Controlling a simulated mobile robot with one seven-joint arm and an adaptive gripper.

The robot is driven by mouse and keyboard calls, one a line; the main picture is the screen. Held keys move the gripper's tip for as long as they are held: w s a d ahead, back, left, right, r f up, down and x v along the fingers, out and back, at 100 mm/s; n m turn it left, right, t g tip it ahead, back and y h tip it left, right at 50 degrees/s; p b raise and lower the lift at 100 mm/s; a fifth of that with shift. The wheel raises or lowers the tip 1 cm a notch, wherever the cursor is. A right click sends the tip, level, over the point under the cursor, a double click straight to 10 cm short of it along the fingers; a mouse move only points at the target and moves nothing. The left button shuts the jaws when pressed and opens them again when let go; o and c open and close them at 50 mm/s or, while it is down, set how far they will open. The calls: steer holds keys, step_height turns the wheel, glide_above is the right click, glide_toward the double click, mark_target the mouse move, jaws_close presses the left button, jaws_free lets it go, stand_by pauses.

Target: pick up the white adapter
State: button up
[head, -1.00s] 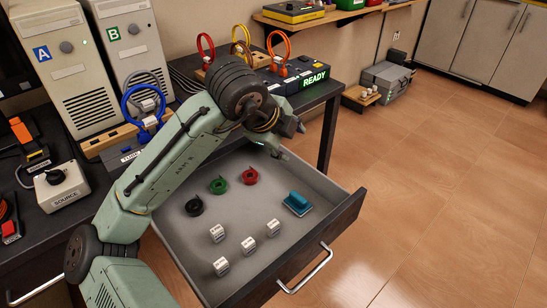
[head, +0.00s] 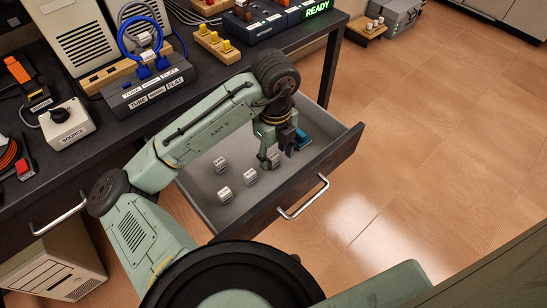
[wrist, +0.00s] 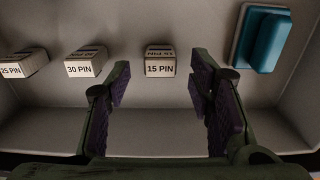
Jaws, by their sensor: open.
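Several small white adapters lie in the open drawer (head: 330,160). In the wrist view, their labels read 25 PIN (wrist: 24,64), 30 PIN (wrist: 86,63) and 15 PIN (wrist: 160,63). In the head view, one white adapter (head: 220,164) lies at the back left, with others at the front left (head: 224,194) and middle (head: 250,176). My gripper (head: 277,158) is open and points down into the drawer at its right side. In the wrist view, the 15 PIN adapter shows between the spread fingertips, just beyond them. I cannot tell whether they touch it.
A teal block (wrist: 265,38) on a pale base lies right of my gripper. The drawer's front wall with its handle (head: 303,197) stands close by. The dark bench (head: 120,140) above holds a blue-cabled box (head: 148,85) and a source box (head: 66,124).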

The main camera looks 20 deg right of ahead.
steer(key=shift+f, duration=0.85)
steer(key=shift+c, duration=0.3)
jaws_close()
